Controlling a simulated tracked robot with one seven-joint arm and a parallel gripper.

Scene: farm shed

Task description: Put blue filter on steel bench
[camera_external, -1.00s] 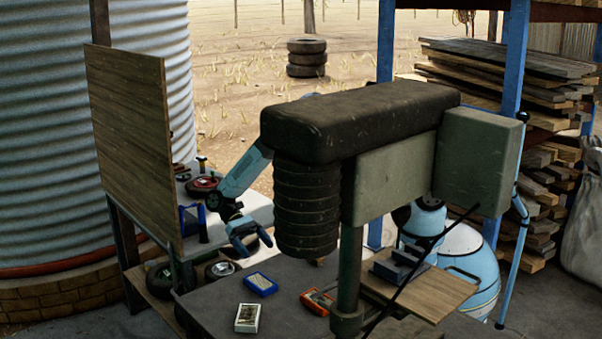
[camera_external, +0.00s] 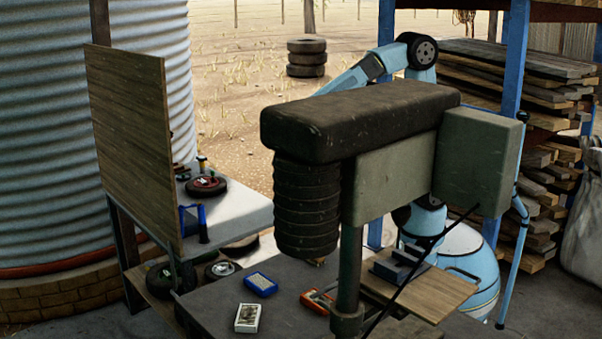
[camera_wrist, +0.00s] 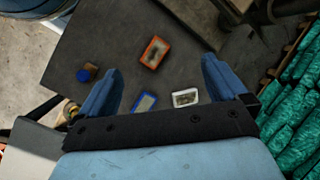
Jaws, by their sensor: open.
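The blue filter (camera_external: 261,284), a flat blue-framed rectangle, lies on the dark bench top. It also shows in the wrist view (camera_wrist: 144,102), partly hidden by my gripper's crossbar. The pale-topped bench (camera_external: 228,222), seemingly the steel bench, stands at the left beside the dark bench; discs and a blue-framed object stand on it. My gripper (camera_wrist: 161,66) is open and empty above the dark bench, its fingers wide apart.
A white-framed filter (camera_external: 247,318) and an orange-red one (camera_external: 317,302) lie near the blue filter. The large machine (camera_external: 360,130) stands over the dark bench. A small blue-and-yellow object (camera_wrist: 87,73) sits on the dark top.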

